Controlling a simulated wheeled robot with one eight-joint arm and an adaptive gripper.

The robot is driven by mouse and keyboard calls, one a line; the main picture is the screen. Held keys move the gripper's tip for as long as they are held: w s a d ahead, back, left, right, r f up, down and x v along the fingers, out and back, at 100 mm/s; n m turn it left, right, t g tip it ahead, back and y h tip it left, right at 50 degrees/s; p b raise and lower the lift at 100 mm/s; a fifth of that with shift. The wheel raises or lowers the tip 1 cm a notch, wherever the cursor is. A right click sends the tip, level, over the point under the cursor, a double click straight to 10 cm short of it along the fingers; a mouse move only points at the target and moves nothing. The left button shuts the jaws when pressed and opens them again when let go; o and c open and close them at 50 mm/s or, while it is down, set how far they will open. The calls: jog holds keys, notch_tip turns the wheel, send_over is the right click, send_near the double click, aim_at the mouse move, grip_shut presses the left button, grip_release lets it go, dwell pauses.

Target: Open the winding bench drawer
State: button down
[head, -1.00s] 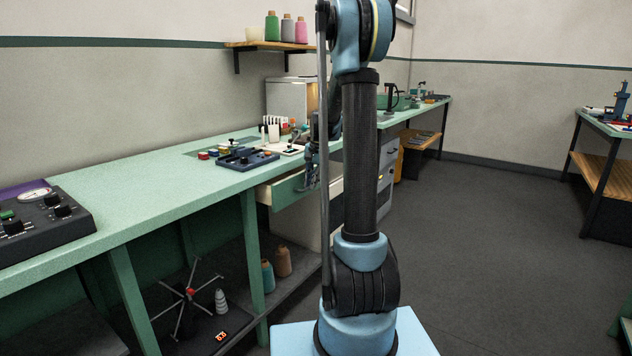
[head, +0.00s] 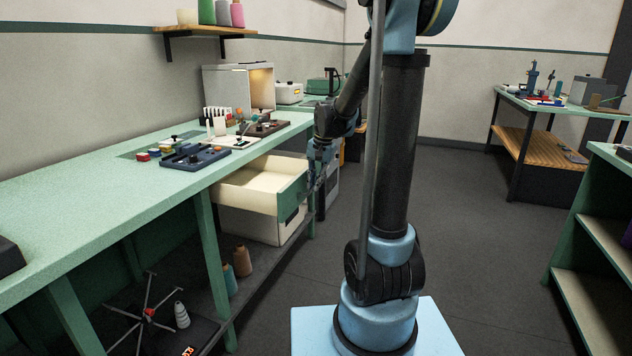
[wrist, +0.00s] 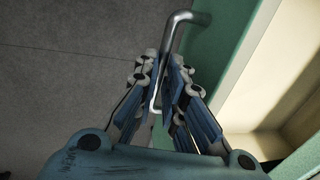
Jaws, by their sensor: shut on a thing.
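The winding bench drawer (head: 258,185) is pulled well out from under the green bench top (head: 108,180). Its cream inside looks empty in the head view. Its green front (head: 292,195) faces my arm. In the wrist view a bent metal bar handle (wrist: 180,24) stands off the green drawer front (wrist: 232,42). My gripper (wrist: 163,68) is shut on the handle, with a finger on either side of it. In the head view my gripper (head: 316,175) is at the drawer front, and the handle is hidden behind it.
A dark blue tray-like device (head: 195,155) and small tools lie on the bench. Brown and teal spools (head: 242,262) and a winder (head: 148,312) sit on the lower shelf. Open floor (head: 470,230) lies to the right, with green shelving (head: 590,230) at the right edge.

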jog(key=shift+w+d, duration=0.1)
jog(key=shift+d, duration=0.25)
jog(key=c, duration=1.7)
grip_release()
jog(key=r, duration=0.4)
jog(key=d+r, duration=0.1)
jog(key=r, duration=0.2)
jog(key=s+d+r, duration=0.1)
jog(key=r, duration=0.3)
jog(key=shift+r, duration=0.35)
jog(key=shift+s, duration=0.1)
